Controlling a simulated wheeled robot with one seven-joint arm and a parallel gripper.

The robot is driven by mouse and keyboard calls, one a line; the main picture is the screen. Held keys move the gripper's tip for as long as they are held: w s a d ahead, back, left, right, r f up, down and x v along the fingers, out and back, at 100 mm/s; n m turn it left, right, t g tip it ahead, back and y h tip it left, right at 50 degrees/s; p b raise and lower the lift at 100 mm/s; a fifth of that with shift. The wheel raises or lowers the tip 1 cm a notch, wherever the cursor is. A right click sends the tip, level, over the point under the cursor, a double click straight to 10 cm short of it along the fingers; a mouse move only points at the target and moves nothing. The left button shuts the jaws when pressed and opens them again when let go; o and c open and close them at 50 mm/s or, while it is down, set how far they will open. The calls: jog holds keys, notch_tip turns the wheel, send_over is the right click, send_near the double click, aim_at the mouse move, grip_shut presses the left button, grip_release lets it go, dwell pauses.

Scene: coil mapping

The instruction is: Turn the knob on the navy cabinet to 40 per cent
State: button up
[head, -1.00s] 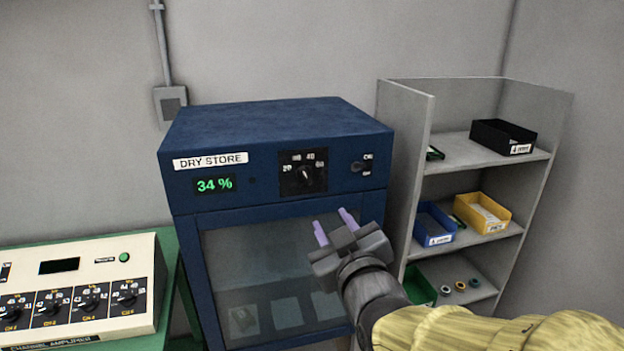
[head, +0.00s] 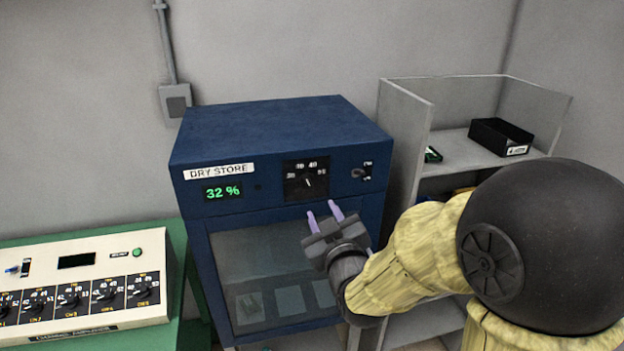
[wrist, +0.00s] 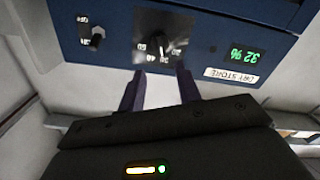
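The navy cabinet (head: 285,120) bears a "DRY STORE" label and a green display (head: 222,192) reading 32 %. Its black knob (head: 308,182) sits on a dark dial plate with numbers around it. The knob also shows in the wrist view (wrist: 162,50), upside down; its exact pointer direction is hard to read. My gripper (head: 324,214) is in front of the cabinet, just below the knob in the head view, with its two purple fingers apart and nothing between them. In the wrist view the fingertips (wrist: 160,72) point toward the knob's plate, apart from it.
A small toggle switch (head: 358,173) is right of the knob, labelled on and off. A cream amplifier box (head: 90,258) with several knobs stands on a green table at left. A grey shelf (head: 405,110) with a black bin (head: 502,137) stands at right, partly hidden by my arm.

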aim_at(310, 186)
jog(key=shift+w+a+r+p, duration=0.2)
jog(key=shift+w+p, duration=0.5)
jog(key=shift+p, duration=1.3)
jog(key=shift+w+a+p, duration=0.1)
jog(key=shift+p, duration=0.3)
jog(key=p+x, duration=0.3)
jog(key=x, duration=0.4)
jog(key=shift+w+f, duration=0.2)
jog(key=shift+w+a+f+p, duration=0.1)
jog(key=shift+w+p, duration=0.1)
jog(key=shift+w, duration=0.1)
jog(key=shift+w+a+p, duration=0.1)
jog(key=shift+w+p, duration=0.05)
jog(key=shift+w, duration=0.2)
grip_shut()
